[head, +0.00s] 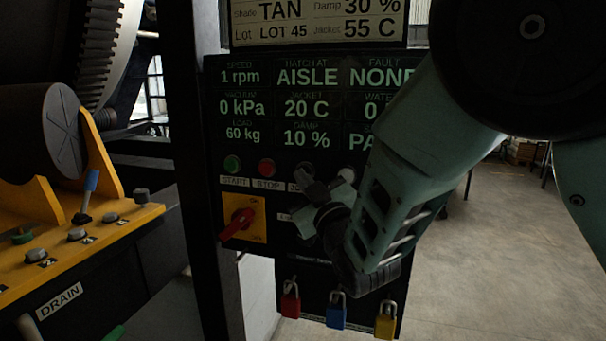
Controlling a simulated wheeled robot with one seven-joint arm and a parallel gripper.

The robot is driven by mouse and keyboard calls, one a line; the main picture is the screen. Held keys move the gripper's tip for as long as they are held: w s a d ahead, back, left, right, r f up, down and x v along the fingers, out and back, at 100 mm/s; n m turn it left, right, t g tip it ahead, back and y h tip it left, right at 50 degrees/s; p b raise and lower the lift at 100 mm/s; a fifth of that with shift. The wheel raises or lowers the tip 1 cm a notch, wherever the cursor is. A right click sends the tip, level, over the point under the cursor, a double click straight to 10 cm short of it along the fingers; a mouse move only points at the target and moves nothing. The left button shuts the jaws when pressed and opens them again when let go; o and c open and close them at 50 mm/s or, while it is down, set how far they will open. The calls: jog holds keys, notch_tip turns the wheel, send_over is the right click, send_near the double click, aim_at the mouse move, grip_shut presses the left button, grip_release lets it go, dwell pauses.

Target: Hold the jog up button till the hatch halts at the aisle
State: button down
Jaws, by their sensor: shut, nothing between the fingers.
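The dark control panel (218,130) stands in the middle of the head view. Its display (307,77) reads hatch at AISLE, speed 1 rpm and fault NONE. Below the display is a row with a green START button (232,163), a red STOP button (267,167), a dark button (304,170) and a pale button (347,174). My gripper (313,187) is shut and empty, in front of the row just below the dark button. It covers most of the labels there, so I cannot tell which is jog up, or whether the fingertips touch a button. The hatch is not identifiable.
A red rotary switch (242,222) on a yellow plate sits left of my gripper. Red (290,303), blue (336,315) and yellow (385,325) padlocks hang below. A yellow console (120,215) with a blue-handled lever (88,192) stands left. Open floor (500,250) lies right.

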dwell(0.4)
jog(key=shift+s+a+b, duration=0.3)
jog(key=shift+s, duration=0.5)
jog(key=shift+s, duration=0.1)
jog(key=s, duration=0.1)
jog(key=s+a, duration=0.1)
jog(key=s, duration=0.1)
jog(key=s+b, duration=0.1)
jog(key=shift+s+a, duration=0.25)
jog(key=shift+a, duration=0.1)
